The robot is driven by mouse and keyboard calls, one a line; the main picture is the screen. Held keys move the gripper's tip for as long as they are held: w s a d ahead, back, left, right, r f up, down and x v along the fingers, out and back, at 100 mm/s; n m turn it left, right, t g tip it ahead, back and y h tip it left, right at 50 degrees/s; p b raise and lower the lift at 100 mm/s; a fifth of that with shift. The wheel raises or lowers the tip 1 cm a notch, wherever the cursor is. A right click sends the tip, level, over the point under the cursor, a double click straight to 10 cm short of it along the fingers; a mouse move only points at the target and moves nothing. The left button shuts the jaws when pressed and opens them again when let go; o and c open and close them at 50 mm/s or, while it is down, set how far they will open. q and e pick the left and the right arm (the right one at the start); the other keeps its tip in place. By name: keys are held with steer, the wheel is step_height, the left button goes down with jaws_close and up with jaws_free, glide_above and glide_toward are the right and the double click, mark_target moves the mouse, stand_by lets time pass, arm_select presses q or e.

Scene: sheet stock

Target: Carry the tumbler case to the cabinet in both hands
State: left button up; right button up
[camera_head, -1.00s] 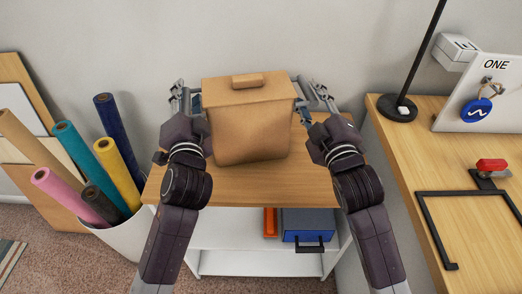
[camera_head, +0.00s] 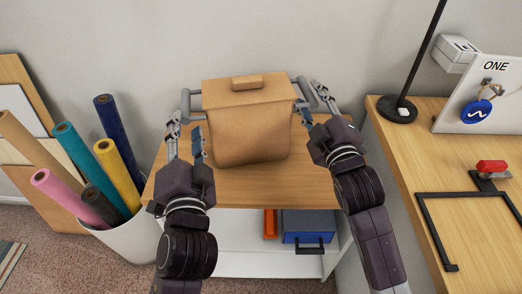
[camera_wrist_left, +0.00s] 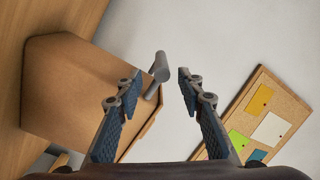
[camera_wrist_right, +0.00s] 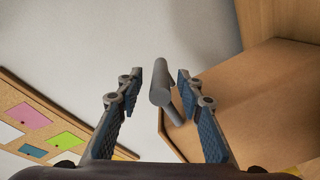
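The tumbler case (camera_head: 248,125) is a tan lidded box standing upright on the wooden top of a white shelf unit, apparently the cabinet (camera_head: 265,183). It has a grey bar handle on each side. My left gripper (camera_head: 186,132) is open and empty, in front of and below the left handle (camera_head: 186,104). In the left wrist view that handle (camera_wrist_left: 161,68) lies beyond the parted fingertips. My right gripper (camera_head: 314,106) is open beside the right handle (camera_head: 299,90). In the right wrist view the handle bar (camera_wrist_right: 160,83) lines up between the parted fingers, not gripped.
A white bin (camera_head: 130,238) of coloured rolls stands at the left. A wooden desk (camera_head: 400,155) at the right holds a lamp base (camera_head: 398,108), a sign board and a black frame. A blue box (camera_head: 307,224) sits on the shelf below. A wall stands close behind the case.

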arm_select(q)
steer(key=shift+s, duration=0.3)
arm_select(e)
steer(key=shift+s, duration=0.25)
steer(key=v, duration=1.1)
steer(key=shift+s, duration=0.25)
arm_select(q)
steer(key=shift+o, duration=0.6)
arm_select(e)
steer(key=shift+d, duration=0.1)
arm_select(q)
steer(key=o, duration=0.7)
steer(key=shift+f, duration=0.45)
arm_select(e)
steer(key=shift+f, duration=0.2)
